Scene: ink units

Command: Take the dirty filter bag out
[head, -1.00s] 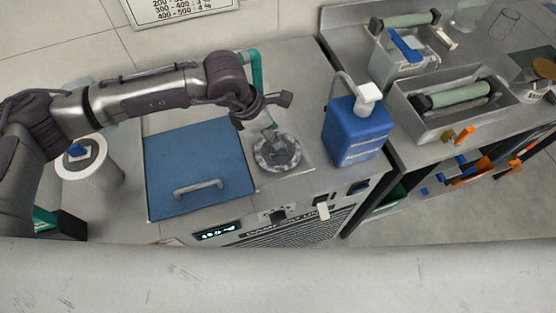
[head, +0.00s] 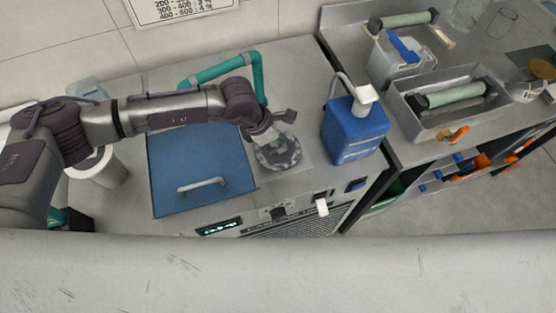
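No filter bag can be made out in the head view. A round grey metal cap-like part (head: 278,155) sits on the counter top of the machine, to the right of a blue square lid (head: 200,160) with a grey handle. My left gripper (head: 272,136) is directly above the round part, very close to it or touching it. The gripper's fingers overlap the part's upper edge, so I cannot tell whether they grip it. My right gripper is not in view.
A blue pump bottle (head: 355,128) stands just right of the round part. A teal pipe (head: 258,78) rises behind it. A metal tray with a green roller (head: 455,98) is on the right bench. A white cylinder (head: 108,170) stands at left, partly behind my arm.

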